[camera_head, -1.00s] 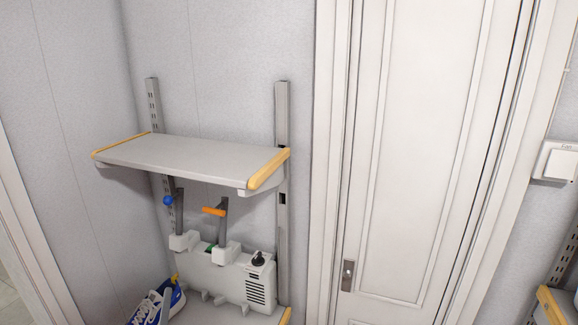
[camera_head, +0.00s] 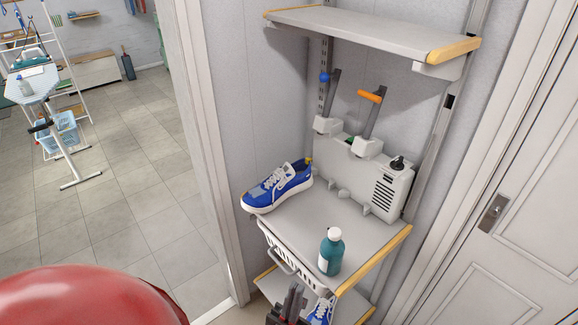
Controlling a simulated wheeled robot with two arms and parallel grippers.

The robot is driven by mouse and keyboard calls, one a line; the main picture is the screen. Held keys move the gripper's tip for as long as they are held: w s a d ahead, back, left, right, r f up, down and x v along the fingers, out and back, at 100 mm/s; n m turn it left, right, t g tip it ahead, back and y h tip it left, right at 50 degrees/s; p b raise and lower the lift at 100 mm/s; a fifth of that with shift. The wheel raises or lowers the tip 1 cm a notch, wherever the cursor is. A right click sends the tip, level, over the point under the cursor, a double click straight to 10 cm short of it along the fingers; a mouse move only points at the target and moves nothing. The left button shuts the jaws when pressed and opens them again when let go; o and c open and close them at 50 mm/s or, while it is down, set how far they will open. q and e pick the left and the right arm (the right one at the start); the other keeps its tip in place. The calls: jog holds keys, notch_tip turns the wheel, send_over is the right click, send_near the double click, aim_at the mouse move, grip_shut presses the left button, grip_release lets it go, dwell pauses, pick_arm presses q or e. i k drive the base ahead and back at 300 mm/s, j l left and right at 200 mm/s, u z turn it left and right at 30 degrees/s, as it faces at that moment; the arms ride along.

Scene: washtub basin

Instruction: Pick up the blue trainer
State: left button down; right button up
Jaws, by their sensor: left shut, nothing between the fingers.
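A blue trainer (camera_head: 276,190) with white laces and a white sole stands on the left end of the middle shelf (camera_head: 345,222) in the head view. Another blue and white shoe (camera_head: 321,311) shows partly at the bottom, lower down, cut by the frame edge. My left gripper (camera_head: 293,296) is at the bottom edge, dark, shut and empty. It is below and apart from the trainer on the shelf. My right gripper is not in view.
A teal bottle (camera_head: 330,254) with a white cap stands at the shelf's front. A white dryer unit (camera_head: 368,178) with two upright arms is behind the trainer. An upper shelf (camera_head: 365,32) hangs above. A wire basket (camera_head: 288,257) is under the middle shelf.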

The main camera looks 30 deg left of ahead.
aim_at(288, 179)
jog(key=z, duration=0.45)
jog(key=j+z, duration=0.3)
jog(key=k+j+z, duration=0.1)
jog(key=j+z, duration=0.25)
jog(key=k+j+z, duration=0.15)
jog(key=j+z, duration=0.15)
jog(key=j, duration=0.2)
jog(key=k+j, duration=0.15)
jog(key=j, duration=0.25)
jog(key=k+j+z, duration=0.1)
jog(key=j, duration=0.35)
jog(key=k+j, duration=0.25)
jog(key=j, duration=0.15)
jog(key=k+j+z, duration=0.15)
jog(key=j, duration=0.25)
jog(key=k+j, duration=0.2)
jog(key=j, duration=0.2)
jog(key=k+j+z, duration=0.1)
jog(key=j, duration=0.25)
jog(key=k+j, duration=0.3)
jog(key=j+z, duration=0.05)
jog(key=j, duration=0.05)
